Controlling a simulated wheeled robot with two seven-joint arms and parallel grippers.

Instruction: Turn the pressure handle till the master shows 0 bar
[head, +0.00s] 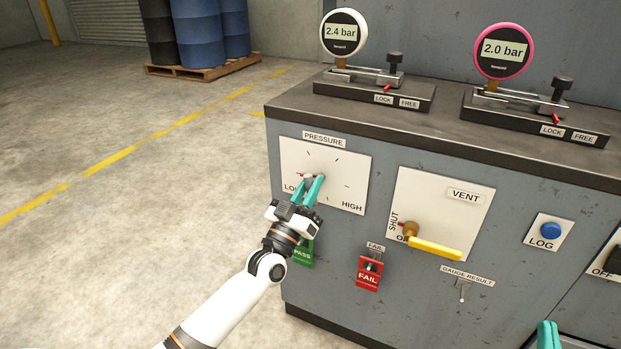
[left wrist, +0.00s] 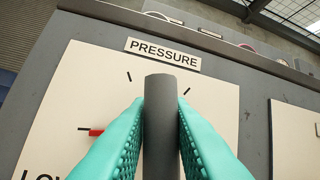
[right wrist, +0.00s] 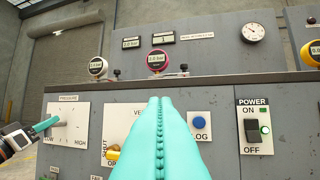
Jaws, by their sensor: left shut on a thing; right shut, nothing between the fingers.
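The pressure handle, a dark grey bar (left wrist: 160,110), stands out from the white PRESSURE plate (head: 345,185) marked LOW and HIGH. My left gripper (head: 313,186) is shut on it; the teal fingers also show in the left wrist view (left wrist: 160,140). A red pointer (left wrist: 96,131) lies on the LOW side. A white-rimmed gauge (head: 343,33) reads 2.4 bar and a pink-rimmed gauge (head: 503,50) reads 2.0 bar. I cannot tell which is the master. My right gripper (right wrist: 158,105) is shut and empty before the cabinet; its tip shows at the head view's lower edge (head: 549,335).
A yellow vent lever (head: 435,248) sits right of the pressure plate. A red FAIL tag (head: 368,275), a green PASS tag (head: 303,254) and a blue LOG button (head: 551,230) are on the cabinet front. A POWER switch (right wrist: 252,130) is further right.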

